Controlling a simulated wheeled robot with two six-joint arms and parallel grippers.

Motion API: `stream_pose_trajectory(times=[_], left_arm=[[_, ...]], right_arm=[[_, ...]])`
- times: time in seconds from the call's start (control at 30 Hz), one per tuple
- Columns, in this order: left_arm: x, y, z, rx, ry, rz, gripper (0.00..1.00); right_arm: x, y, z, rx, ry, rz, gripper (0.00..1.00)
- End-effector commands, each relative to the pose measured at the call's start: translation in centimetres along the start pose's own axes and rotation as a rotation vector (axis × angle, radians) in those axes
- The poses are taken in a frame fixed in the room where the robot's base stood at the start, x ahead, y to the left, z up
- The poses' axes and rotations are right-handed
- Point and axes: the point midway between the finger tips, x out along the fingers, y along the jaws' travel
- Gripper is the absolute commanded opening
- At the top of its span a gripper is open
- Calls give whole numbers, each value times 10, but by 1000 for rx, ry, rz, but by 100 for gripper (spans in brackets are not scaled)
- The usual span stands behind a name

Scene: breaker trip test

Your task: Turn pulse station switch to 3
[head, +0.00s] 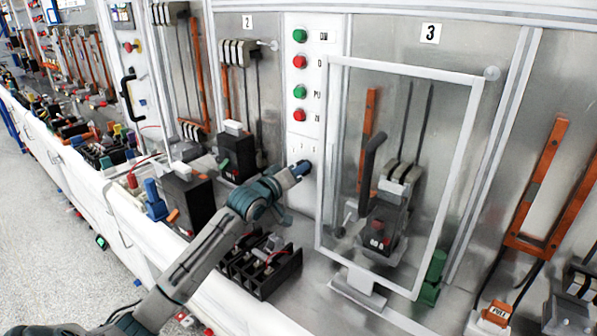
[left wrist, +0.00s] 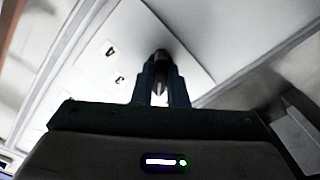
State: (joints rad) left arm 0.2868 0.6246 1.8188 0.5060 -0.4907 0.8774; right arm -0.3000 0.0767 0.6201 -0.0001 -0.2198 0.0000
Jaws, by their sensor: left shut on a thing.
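The pulse station is a narrow white panel (head: 303,60) between the bays marked 2 and 3. It carries green and red buttons in a column, with small marks lower down. My left gripper (head: 304,168) reaches the lower part of this panel and is shut on the dark switch knob (left wrist: 160,58). In the head view the gripper hides the knob. In the left wrist view both fingers close around the knob, and marks that look like a 3 and a 4 show on the white panel to its left. The knob's exact setting cannot be told. My right gripper is not in view.
A clear framed door (head: 400,68) stands right of the panel, in front of a breaker (head: 385,215) with a black handle. A black terminal block (head: 262,270) lies on the bench below my left arm. A black breaker unit (head: 187,195) stands left of the arm.

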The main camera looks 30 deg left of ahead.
Motion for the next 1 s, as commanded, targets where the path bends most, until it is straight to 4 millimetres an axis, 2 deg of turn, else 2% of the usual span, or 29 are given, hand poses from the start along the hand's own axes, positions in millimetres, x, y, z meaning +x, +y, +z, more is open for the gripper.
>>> stream_pose_trajectory(times=[0.7, 1.0], left_arm=[[0, 0, 1, 678, 0, 0, 0], [0, 0, 1, 907, 0, 0, 0]], right_arm=[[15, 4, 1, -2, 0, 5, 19], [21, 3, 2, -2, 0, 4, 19]])
